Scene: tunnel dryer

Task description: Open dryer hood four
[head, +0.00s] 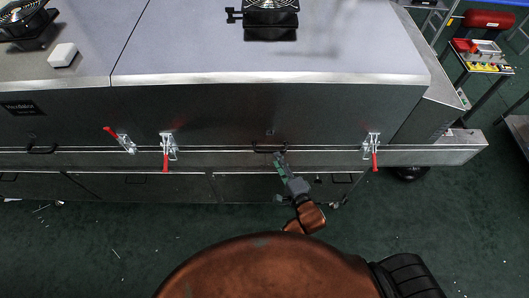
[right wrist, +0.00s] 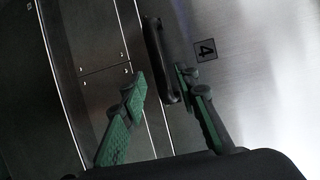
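Dryer hood four (head: 270,108) is a wide grey metal hood, and it is down. Its black bar handle (head: 269,150) is at the lower front edge; in the right wrist view the handle (right wrist: 159,58) is beside a square "4" label (right wrist: 206,50). My right gripper (head: 278,178) is open and empty at the hood front, near the handle. In the right wrist view its green-padded fingers (right wrist: 160,76) are apart, with the handle appearing between them; contact cannot be told. Two toggle latches, left (head: 167,148) and right (head: 373,148), have red levers hanging down. My left gripper is out of view.
Another hood (head: 60,95) adjoins on the left, with a latch (head: 123,140) whose red lever points up-left. A black fan unit (head: 270,18) sits on top of hood four. A tool cart (head: 482,62) stands at the far right. The green floor before the dryer is mostly clear.

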